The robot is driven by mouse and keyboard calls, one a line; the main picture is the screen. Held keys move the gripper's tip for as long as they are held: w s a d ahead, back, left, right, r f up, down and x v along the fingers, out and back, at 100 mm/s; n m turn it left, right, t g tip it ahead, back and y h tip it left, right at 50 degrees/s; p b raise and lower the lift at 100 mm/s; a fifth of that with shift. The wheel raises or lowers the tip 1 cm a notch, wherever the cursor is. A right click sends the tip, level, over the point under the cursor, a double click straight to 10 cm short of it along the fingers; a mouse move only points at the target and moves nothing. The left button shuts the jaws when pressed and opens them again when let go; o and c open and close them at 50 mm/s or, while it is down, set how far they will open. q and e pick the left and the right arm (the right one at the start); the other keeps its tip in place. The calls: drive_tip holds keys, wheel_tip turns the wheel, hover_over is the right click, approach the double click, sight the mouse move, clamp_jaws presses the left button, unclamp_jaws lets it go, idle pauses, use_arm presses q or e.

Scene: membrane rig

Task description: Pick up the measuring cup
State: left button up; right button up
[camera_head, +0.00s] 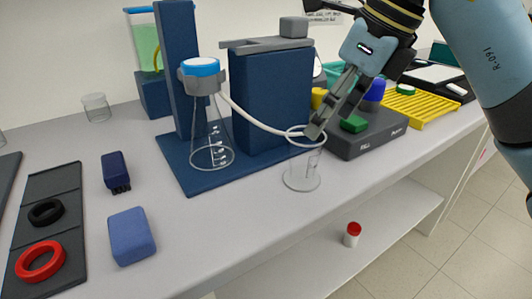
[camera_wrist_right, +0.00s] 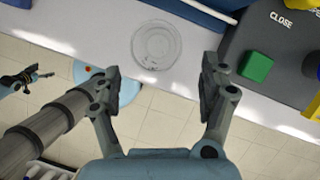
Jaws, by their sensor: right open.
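The measuring cup (camera_head: 302,172) is a clear, empty-looking beaker standing upright on the light bench near its front edge. In the right wrist view it is a clear round outline (camera_wrist_right: 156,45) seen from above, beyond the fingertips and roughly centred between them. My right gripper (camera_head: 335,108) is open, above and just right of the cup, its fingertips near the rim's height in the picture; whether they touch cannot be told. Its two fingers (camera_wrist_right: 160,80) show apart with nothing between them. A small dark gripper shape, apparently my left (camera_wrist_right: 25,80), shows at the wrist view's left edge; its jaws are unclear.
A blue stand (camera_head: 265,95) with a flask (camera_head: 212,145) and white tube is behind the cup. A grey control box (camera_head: 365,135) with a green button is close on the right. A blue block (camera_head: 132,235) and dark tray (camera_head: 45,215) lie left.

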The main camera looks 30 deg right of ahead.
sight(310, 140)
drive_tip(key=b+x, duration=0.1)
drive_tip(key=x, duration=0.1)
drive_tip(key=shift+w+f, duration=0.2)
drive_tip(key=shift+f, duration=0.2)
drive_tip(key=shift+b+x, duration=0.4)
drive_tip(key=shift+x, duration=0.55)
drive_tip(key=shift+w+a+f, duration=0.1)
drive_tip(key=shift+a+f, duration=0.05)
drive_tip(key=shift+f, duration=0.15)
drive_tip(key=shift+w+a+f, duration=0.1)
drive_tip(key=shift+w+f, duration=0.15)
drive_tip(key=shift+f, duration=0.05)
drive_tip(key=x, duration=0.3)
drive_tip(key=shift+w+a+f, duration=0.15)
drive_tip(key=shift+a, duration=0.25)
drive_tip(key=shift+w+f, duration=0.2)
drive_tip(key=shift+f, duration=0.15)
use_arm(q)
drive_tip(key=shift+w+d+f, duration=0.1)
drive_tip(key=shift+w+f, duration=0.1)
drive_tip(key=shift+f, duration=0.4)
drive_tip(key=shift+w+f, duration=0.15)
drive_tip(key=shift+f, duration=0.45)
use_arm(e)
drive_tip(key=c, duration=1.1)
